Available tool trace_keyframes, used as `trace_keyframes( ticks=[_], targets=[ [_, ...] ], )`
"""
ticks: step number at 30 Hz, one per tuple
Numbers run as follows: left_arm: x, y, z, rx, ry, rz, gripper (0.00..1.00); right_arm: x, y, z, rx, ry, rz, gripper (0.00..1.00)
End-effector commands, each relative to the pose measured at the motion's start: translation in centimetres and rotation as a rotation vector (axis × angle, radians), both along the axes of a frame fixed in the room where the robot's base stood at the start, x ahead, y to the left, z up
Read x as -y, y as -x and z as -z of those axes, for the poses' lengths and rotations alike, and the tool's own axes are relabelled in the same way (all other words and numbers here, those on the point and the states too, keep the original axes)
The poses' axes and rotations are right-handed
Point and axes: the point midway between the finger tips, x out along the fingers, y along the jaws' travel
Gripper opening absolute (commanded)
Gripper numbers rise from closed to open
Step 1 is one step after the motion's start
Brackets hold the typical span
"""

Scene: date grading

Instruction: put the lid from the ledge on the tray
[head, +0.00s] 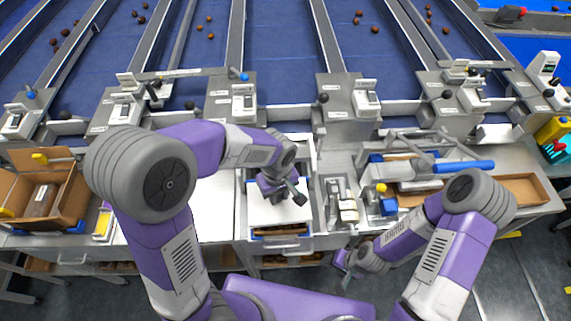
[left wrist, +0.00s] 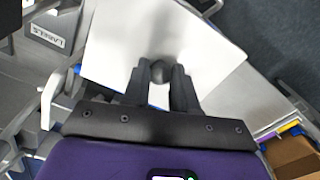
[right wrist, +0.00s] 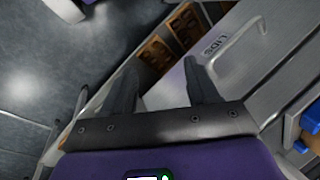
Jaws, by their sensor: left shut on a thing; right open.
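The lid (head: 268,215) is a white flat panel with a dark round knob. My left gripper (head: 298,192) is above it, and the left wrist view shows its fingers (left wrist: 160,75) shut on the knob of the lid (left wrist: 115,45). The lid covers most of an open-fronted bay; a strip of brown contents (head: 285,231) and a blue corner show at its near edge. The tray below is mostly hidden, and I cannot tell whether the lid touches it. My right gripper (head: 349,272) is open and empty, low at the bench front; its fingers (right wrist: 160,75) show in the right wrist view.
A drawer front with a metal handle (right wrist: 238,42) and the word LIDS is close to my right gripper. Compartments with brown contents (right wrist: 155,52) show beside it. A cardboard box (head: 70,192) stands at left. A blue-handled metal frame (head: 463,166) is at right. Blue sorting lanes run behind.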

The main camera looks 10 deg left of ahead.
Motion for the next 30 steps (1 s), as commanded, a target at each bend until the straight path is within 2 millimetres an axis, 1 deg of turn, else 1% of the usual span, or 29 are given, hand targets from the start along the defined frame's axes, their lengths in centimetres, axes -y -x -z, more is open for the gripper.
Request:
trace_keyframes(
  ticks=[5,11,24,30],
  targets=[
    [0.0,0.0,0.1,0.0,0.0,0.001,0.0,0.0,0.2,0.1,-0.003,-0.001,0.0,0.59],
    [0.0,0.0,1.1,0.0,0.0,0.001,0.0,0.0,0.1,1.0,-0.003,-0.001,0.0,0.59],
    [0.0,0.1,5.3,-0.001,0.0,0.0,0.0,0.0,0.1,4.5,-0.002,0.0,0.0,0.59],
    [0.0,0.1,6.4,-0.001,0.0,0.0,0.0,0.0,0.1,5.3,-0.002,0.0,0.0,0.59]
  ],
)
